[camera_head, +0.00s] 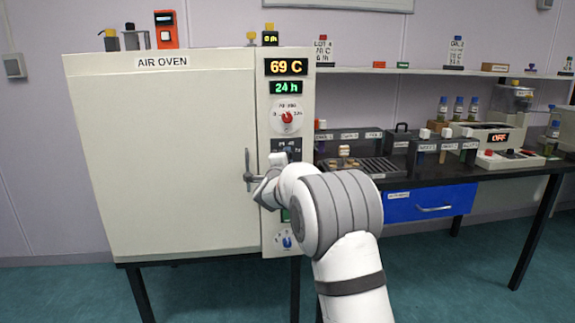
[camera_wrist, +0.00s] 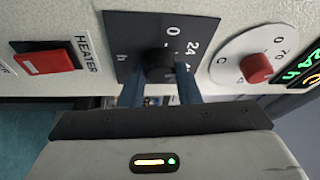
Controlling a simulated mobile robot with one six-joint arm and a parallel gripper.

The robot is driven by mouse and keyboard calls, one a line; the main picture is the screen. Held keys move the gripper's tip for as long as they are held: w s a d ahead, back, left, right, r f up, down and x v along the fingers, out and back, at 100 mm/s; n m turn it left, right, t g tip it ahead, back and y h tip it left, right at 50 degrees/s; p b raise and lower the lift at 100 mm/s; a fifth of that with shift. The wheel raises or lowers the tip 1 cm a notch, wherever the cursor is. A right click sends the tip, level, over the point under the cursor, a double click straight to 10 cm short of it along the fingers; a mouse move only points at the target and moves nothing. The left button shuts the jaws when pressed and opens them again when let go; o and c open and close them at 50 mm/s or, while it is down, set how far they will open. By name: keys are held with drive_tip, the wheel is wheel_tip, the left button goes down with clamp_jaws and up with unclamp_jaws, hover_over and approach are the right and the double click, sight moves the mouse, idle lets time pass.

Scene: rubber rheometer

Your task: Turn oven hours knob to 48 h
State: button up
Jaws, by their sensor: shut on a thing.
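The oven's hours knob (camera_wrist: 160,66) is a black round knob on a dark square plate (camera_wrist: 128,28) marked with 0, 24 and h. My gripper (camera_wrist: 160,76) is shut on this knob, one blue finger on each side. The fingers partly hide the lower dial marks, and I cannot tell the knob's exact pointer angle. In the head view the dark plate (camera_head: 286,145) shows on the oven's right-hand panel, with the knob hidden by my wrist. The green display (camera_head: 286,87) reads 24 h.
The red temperature knob (camera_wrist: 256,68) on a white dial sits right beside the hours plate. A red HEATER switch (camera_wrist: 44,62) is on the other side. The oven door handle (camera_head: 249,177) stands close to my wrist. The orange display (camera_head: 286,67) reads 69 C.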

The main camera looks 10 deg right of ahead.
drive_tip(key=shift+r+m+g+y+p, duration=0.15)
drive_tip(key=shift+m+g, duration=0.25)
drive_tip(key=shift+m, duration=0.65)
drive_tip(key=shift+f+m+g+y+p, duration=0.1)
drive_tip(key=shift+m+g, duration=0.3)
drive_tip(key=shift+m, duration=0.6)
drive_tip(key=shift+r+m+g+y+p, duration=0.15)
drive_tip(key=shift+m+g, duration=0.25)
drive_tip(key=shift+m, duration=0.65)
drive_tip(key=shift+f, duration=0.1)
drive_tip(key=o, duration=1)
drive_tip(key=shift+c, duration=0.2)
drive_tip(key=f+v, duration=0.1)
drive_tip(key=v, duration=0.6)
drive_tip(key=shift+s+a+r, duration=0.15)
drive_tip(key=shift+s+r, duration=0.2)
drive_tip(key=shift+r, duration=0.2)
